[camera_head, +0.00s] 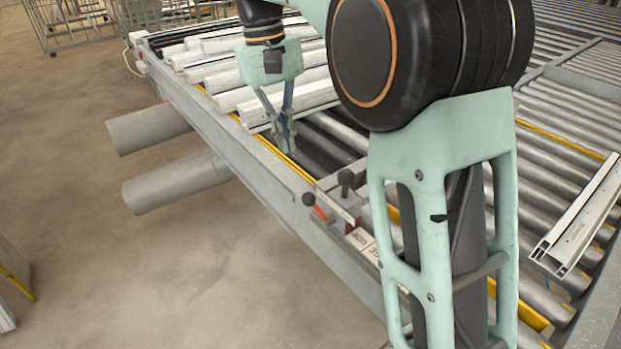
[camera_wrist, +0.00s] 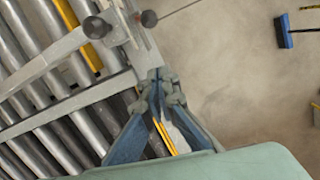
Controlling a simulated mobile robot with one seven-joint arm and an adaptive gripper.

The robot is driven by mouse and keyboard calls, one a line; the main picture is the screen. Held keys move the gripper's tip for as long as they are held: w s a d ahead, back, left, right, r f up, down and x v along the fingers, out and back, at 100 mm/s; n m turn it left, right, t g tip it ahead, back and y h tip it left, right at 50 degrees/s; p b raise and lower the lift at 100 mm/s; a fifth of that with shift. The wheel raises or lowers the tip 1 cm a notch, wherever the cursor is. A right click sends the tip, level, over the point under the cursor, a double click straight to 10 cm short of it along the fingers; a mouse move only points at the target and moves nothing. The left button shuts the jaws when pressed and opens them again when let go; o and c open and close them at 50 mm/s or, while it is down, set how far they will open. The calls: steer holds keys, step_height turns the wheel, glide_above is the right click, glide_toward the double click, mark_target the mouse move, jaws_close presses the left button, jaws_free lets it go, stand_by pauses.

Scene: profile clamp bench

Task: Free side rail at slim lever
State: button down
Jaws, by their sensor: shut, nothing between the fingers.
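A small clamp unit (camera_head: 338,200) sits on the grey side rail (camera_head: 262,165) of the roller bench. In the wrist view the clamp (camera_wrist: 118,28) is at the top, with dark knobs and a thin rod (camera_wrist: 180,8) pointing out over the floor. My gripper (camera_head: 287,146) is shut and empty, pointing down over the bench edge, apart from the clamp and farther along the rail. Its fingertips (camera_wrist: 158,80) meet in the wrist view.
White profiles (camera_head: 290,95) lie across the rollers beyond my gripper. Another pale profile (camera_head: 580,215) lies at the right. Two grey cylinders (camera_head: 180,180) stick out from the bench at left. The floor (camera_head: 150,270) beside it is clear; a blue brush (camera_wrist: 284,30) lies farther off.

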mark_target(318, 210)
steer(key=shift+a, duration=0.1)
steer(key=s+d+f, duration=0.2)
steer(key=s+f, duration=0.2)
steer(key=f, duration=0.4)
steer(key=shift+d, duration=0.4)
stand_by(0.6)
